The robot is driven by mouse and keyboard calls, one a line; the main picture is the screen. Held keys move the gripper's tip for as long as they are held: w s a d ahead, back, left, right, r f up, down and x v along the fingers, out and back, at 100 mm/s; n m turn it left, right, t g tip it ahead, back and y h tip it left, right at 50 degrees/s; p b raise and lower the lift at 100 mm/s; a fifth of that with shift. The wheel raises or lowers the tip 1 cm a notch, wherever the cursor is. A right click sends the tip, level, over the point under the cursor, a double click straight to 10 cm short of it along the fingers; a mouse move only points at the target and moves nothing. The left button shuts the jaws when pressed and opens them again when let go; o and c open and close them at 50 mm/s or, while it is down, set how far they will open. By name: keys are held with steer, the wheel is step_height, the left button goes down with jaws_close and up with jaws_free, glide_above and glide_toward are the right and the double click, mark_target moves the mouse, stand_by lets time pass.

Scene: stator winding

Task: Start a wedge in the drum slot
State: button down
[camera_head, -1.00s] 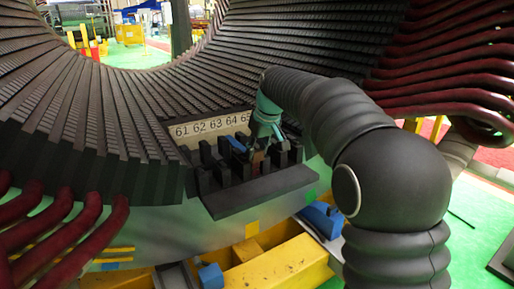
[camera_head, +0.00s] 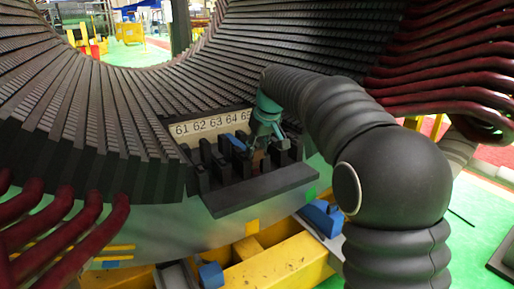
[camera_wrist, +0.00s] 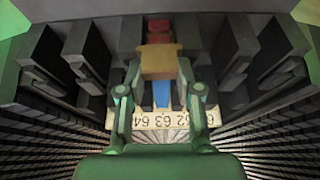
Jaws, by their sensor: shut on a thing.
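My gripper (camera_head: 260,148) is over the row of dark slot blocks (camera_head: 222,165) below the number plate. In the wrist view my gripper (camera_wrist: 158,80) has one finger on each side of a tan piece (camera_wrist: 158,62), which I take for the wedge, and is shut on it. A red part (camera_wrist: 159,36) shows at the far end of the tan piece. A blue strip (camera_wrist: 161,94) lies below it between the fingers; a blue strip also shows among the blocks in the head view (camera_head: 236,142). Whether the wedge's tip is inside a slot cannot be told.
The number plate (camera_head: 212,124) reads 61 to 65 behind the blocks. Dark blocks (camera_wrist: 88,55) stand close on both sides of the fingers. Dark red coil ends (camera_head: 455,95) lie at right and lower left. A yellow frame (camera_head: 275,268) is below the drum.

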steer(key=shift+w+a+p, duration=0.3)
steer(key=shift+w+p, duration=0.15)
steer(key=shift+p, duration=0.1)
steer(key=c, duration=0.7)
jaws_free()
